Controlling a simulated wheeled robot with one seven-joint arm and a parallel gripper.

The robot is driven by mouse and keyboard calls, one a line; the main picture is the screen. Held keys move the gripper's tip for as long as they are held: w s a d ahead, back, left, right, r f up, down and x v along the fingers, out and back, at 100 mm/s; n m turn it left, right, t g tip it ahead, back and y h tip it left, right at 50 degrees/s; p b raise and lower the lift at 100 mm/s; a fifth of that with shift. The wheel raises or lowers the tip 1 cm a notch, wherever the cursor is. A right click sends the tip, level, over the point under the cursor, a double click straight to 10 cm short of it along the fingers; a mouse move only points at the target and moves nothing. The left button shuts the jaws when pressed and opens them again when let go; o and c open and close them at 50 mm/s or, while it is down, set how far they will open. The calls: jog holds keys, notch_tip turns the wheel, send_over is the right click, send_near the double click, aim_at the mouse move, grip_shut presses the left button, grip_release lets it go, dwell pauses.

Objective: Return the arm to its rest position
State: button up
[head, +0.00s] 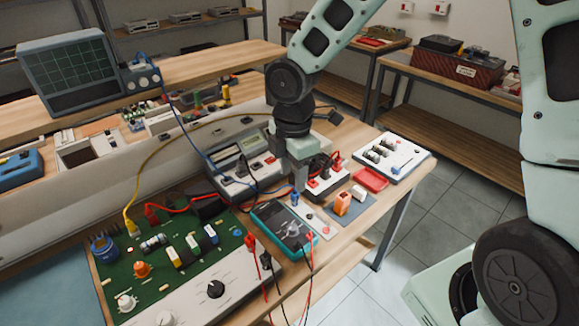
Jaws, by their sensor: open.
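My arm reaches in from the upper right and bends down over the workbench (341,240). My gripper (303,186) points down at the bench's right part, in front of a grey bench instrument (228,158) and close to a white-topped box with red and black plugs (326,184). Its jaws are open. I see nothing held between them, though the fingertips are small and partly merge with things behind. I cannot tell whether the fingers touch anything.
A teal multimeter (283,226), a green circuit board (172,254), an orange block (342,203), a red tray (371,179) and a white panel (391,157) crowd the bench. Loose cables arch left of the gripper. An oscilloscope (75,70) stands behind. Tiled floor (440,205) is free at right.

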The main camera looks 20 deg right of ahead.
jog(key=s+a+r+m, duration=0.2)
jog(key=s+m, duration=0.4)
jog(key=s, duration=0.4)
jog(key=s+a+r+m, duration=0.3)
jog(key=s+r+m, duration=0.2)
jog(key=s, duration=0.6)
jog(key=shift+a+r+m+y, duration=0.2)
jog(key=shift+a+m+y, duration=0.1)
jog(key=shift+a+m, duration=0.1)
